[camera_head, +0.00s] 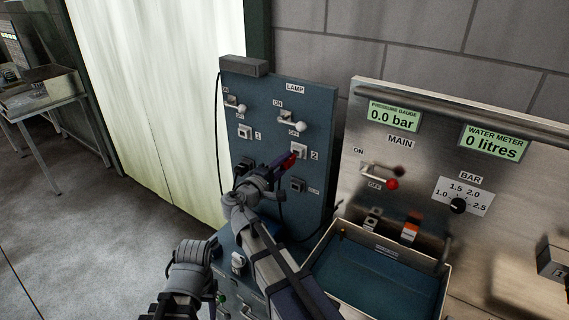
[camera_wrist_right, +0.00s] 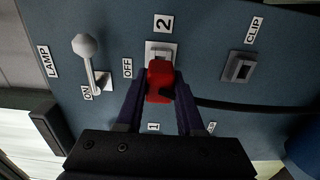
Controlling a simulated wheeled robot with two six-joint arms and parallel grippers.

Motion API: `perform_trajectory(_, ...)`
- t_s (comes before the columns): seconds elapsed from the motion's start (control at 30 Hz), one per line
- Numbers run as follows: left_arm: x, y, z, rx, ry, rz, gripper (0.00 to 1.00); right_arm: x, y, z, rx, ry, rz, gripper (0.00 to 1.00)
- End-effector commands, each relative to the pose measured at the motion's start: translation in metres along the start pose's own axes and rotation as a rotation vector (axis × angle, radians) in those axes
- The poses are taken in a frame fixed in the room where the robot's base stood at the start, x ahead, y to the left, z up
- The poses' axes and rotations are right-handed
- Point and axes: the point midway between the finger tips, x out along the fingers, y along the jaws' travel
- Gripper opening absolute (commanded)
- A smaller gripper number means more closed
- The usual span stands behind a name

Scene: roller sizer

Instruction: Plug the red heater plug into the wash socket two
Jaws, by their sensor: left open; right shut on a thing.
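The red heater plug (camera_head: 288,161) is held between the fingers of my right gripper (camera_head: 279,165), in front of the panel. In the right wrist view the plug (camera_wrist_right: 160,80) sits between both dark fingers of the gripper (camera_wrist_right: 160,92). It overlaps the lower part of the pale socket marked 2 (camera_wrist_right: 160,49). That socket (camera_head: 298,151) shows just beyond the plug's tip in the head view. I cannot tell whether the plug touches it or is in it. My left gripper (camera_head: 178,304) is open at the bottom left, away from the panel, partly cut off.
The blue panel (camera_head: 317,106) carries lamp switches (camera_head: 291,120), socket 1 (camera_head: 245,131) and a clip socket (camera_head: 297,184). A dark cable (camera_wrist_right: 232,106) crosses the panel. A steel panel with gauges (camera_head: 355,140) and a basin (camera_head: 330,232) stand at the right.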

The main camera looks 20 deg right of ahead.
Motion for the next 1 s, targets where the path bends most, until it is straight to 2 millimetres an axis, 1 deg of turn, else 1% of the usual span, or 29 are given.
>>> perform_trajectory(0.37, 0.0, 0.0, 0.0, 0.0, 0.0, 0.0, 0.5, 0.001, 0.0, 0.0, 0.0, 0.0, 0.0, 0.0)
perform_trajectory(1.0, 0.0, 0.0, 0.0, 0.0, 0.0, 0.0, 0.5, 0.015, 0.0, 0.0, 0.0, 0.0, 0.0, 0.0)
